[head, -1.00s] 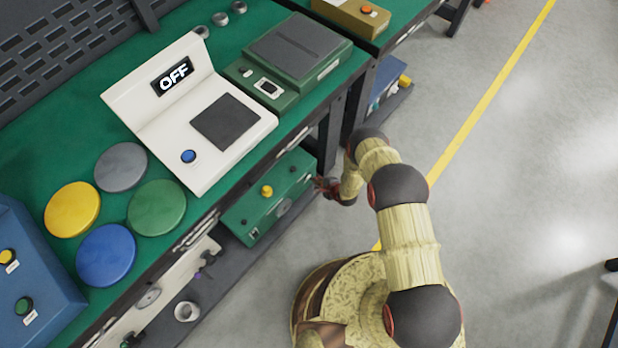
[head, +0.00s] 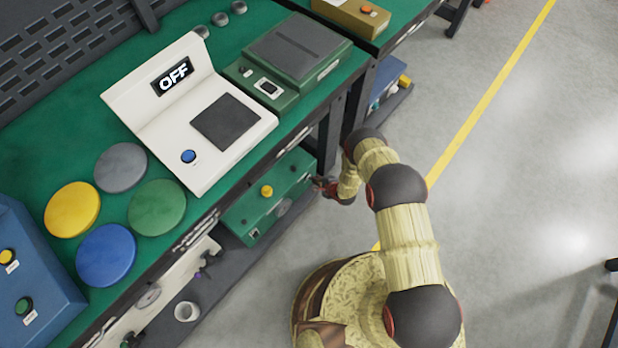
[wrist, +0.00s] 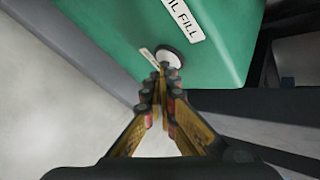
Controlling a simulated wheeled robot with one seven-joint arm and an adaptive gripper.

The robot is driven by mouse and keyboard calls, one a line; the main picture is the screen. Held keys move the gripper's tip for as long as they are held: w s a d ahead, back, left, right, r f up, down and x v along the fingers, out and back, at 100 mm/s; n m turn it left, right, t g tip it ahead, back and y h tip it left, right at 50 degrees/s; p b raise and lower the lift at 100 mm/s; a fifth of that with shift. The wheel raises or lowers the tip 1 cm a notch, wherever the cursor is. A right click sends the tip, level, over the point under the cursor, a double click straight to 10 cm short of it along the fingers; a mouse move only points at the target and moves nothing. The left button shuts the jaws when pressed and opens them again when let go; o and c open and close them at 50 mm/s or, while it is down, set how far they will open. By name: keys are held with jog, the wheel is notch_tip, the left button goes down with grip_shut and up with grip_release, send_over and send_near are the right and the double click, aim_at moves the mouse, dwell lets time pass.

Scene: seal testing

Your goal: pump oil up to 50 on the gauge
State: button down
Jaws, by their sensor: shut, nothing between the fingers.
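A green box (head: 248,212) sits on the shelf under the bench, with a yellow knob on top (head: 266,190) and a grey round fitting, possibly the gauge (head: 284,206), on its front; no reading is legible. In the wrist view the green box (wrist: 222,75) carries a label ending "IL FILL" (wrist: 184,18) and a round white button or cap (wrist: 168,56). My gripper (head: 319,183) is by the box's right end. In the wrist view its shut, empty fingertips (wrist: 163,70) overlap the lower edge of the white part; I cannot tell whether they touch it.
The bench leg (head: 330,140) stands just beyond my gripper. Above is the bench top with a white unit reading OFF (head: 235,165), a green device (head: 300,50) and coloured discs. A white panel with a dial (head: 148,298) is lower left. Open floor lies right.

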dwell(0.4)
jog(key=shift+s+d, duration=0.45)
jog(key=shift+d, duration=0.1)
jog(key=shift+s+d, duration=0.1)
jog(key=shift+d, duration=0.05)
jog(key=shift+s+d, duration=0.75)
jog(key=shift+d, duration=0.2)
jog(key=shift+s+d, duration=0.7)
jog(key=shift+d, duration=0.2)
jog(key=c, duration=2.6)
grip_release()
